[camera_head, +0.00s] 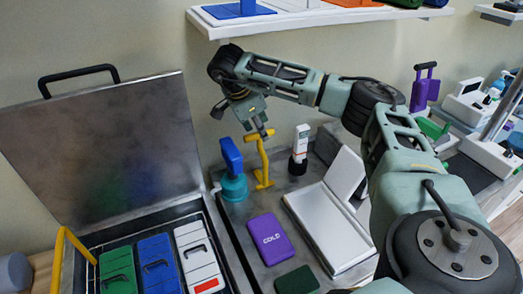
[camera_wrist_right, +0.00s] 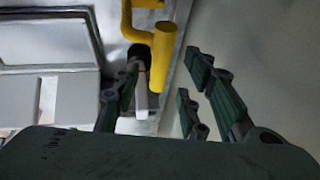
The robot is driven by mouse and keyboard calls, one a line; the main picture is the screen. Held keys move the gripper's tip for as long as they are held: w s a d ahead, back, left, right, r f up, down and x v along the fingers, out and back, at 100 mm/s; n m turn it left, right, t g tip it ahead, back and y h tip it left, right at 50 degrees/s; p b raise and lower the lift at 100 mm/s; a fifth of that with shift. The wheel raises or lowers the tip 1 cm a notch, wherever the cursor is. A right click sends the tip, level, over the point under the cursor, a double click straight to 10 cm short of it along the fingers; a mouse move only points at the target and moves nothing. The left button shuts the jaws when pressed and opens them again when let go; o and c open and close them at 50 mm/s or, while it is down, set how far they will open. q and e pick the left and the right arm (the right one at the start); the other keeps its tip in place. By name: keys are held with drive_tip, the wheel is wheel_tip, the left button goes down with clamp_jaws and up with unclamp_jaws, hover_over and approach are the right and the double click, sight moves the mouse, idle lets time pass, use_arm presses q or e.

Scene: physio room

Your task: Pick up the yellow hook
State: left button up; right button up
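The yellow hook (camera_head: 262,163) stands upright on the grey counter, beside a blue-and-teal item, with its bar-like top just under my right gripper (camera_head: 250,118). In the right wrist view, the yellow hook (camera_wrist_right: 163,55) shows its thick rounded end between or just beyond the fingers of my right gripper (camera_wrist_right: 165,92). The fingers are spread apart, with a gap on both sides of the hook's end. I cannot tell how deep the hook lies between them, and no contact shows. My left gripper is not in view.
The blue-and-teal item (camera_head: 233,175) stands close left of the hook, and a white device (camera_head: 300,145) close right. A purple cold pack (camera_head: 270,239) and a white open case (camera_head: 330,228) lie in front. A shelf (camera_head: 300,20) hangs above my arm. An open metal lid (camera_head: 105,145) rises left.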

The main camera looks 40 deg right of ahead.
drive_tip(key=p+x, duration=0.1)
drive_tip(key=x, duration=0.3)
clamp_jaws()
idle(0.4)
